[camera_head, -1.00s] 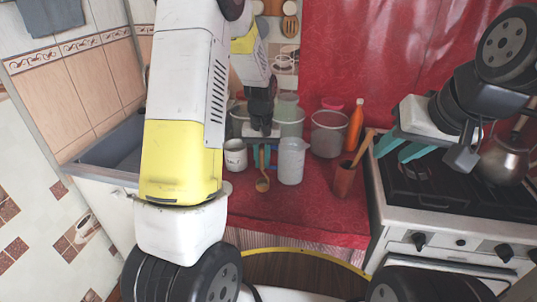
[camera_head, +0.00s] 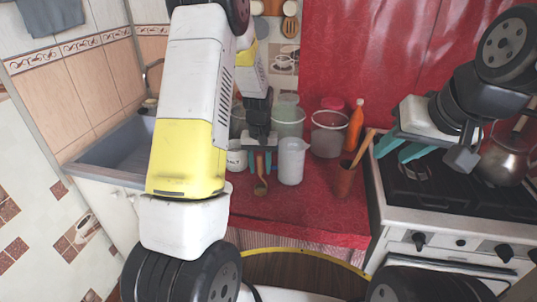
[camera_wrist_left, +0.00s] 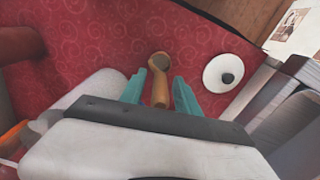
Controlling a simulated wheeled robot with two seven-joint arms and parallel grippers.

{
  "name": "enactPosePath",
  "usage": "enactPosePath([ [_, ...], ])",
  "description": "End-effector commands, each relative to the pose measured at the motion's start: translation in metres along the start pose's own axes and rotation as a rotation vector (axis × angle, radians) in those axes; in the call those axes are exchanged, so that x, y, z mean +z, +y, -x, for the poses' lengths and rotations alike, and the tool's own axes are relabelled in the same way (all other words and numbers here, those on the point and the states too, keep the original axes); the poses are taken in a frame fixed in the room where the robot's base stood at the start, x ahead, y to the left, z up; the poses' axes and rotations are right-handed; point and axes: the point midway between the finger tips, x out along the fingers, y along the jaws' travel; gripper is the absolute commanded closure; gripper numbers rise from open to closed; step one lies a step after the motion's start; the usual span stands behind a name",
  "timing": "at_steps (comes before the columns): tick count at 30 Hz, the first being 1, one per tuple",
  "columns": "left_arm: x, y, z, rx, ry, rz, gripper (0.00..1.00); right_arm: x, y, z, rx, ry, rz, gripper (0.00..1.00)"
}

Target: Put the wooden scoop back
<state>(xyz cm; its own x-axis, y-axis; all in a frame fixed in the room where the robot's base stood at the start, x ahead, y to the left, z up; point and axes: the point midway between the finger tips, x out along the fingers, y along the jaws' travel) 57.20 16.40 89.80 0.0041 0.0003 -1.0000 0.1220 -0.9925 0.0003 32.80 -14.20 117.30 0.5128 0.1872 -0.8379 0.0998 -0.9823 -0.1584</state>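The wooden scoop (camera_head: 261,188) is on the red counter in the head view, its bowl toward me. Its handle runs up between the teal fingers of my left gripper (camera_head: 261,164). In the left wrist view the scoop (camera_wrist_left: 160,88) lies between the two fingers of the left gripper (camera_wrist_left: 163,88). They are spread to either side of the handle, with a gap visible at the right finger. Part of the handle is hidden behind the gripper body. My right gripper (camera_head: 402,148) is open and empty above the stove.
A brown cup (camera_head: 345,180) holding a wooden utensil, glass jars (camera_head: 329,137) and an orange bottle (camera_head: 355,125) are further right. The counter front (camera_head: 300,215) is clear.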

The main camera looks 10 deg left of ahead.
Motion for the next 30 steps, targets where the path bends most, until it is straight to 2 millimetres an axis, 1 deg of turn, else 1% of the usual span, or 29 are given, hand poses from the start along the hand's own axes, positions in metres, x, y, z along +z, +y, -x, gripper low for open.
enactPosePath([
  [8,0.0,0.0,0.0,0.0,0.0,0.0,0.61,0.0,0.0,0.0,0.0,0.0,0.0,0.64],
  [11,0.0,0.0,0.005,0.0,0.001,0.0,0.61,0.0,0.0,0.0,0.0,0.0,0.0,0.64],
  [14,-0.001,0.0,0.017,0.001,0.005,0.0,0.61,0.0,0.0,0.0,0.0,0.0,0.0,0.64],
  [24,-0.001,0.0,0.089,0.001,0.005,0.0,0.61,0.0,0.0,0.0,0.0,0.0,0.0,0.64],
  [27,-0.001,0.0,0.105,0.001,0.004,0.0,0.61,0.0,0.0,0.0,0.0,0.0,0.0,0.64],
  [30,-0.001,0.0,0.116,0.0,0.003,0.0,0.61,0.0,0.0,0.0,0.0,0.0,0.0,0.64],
])
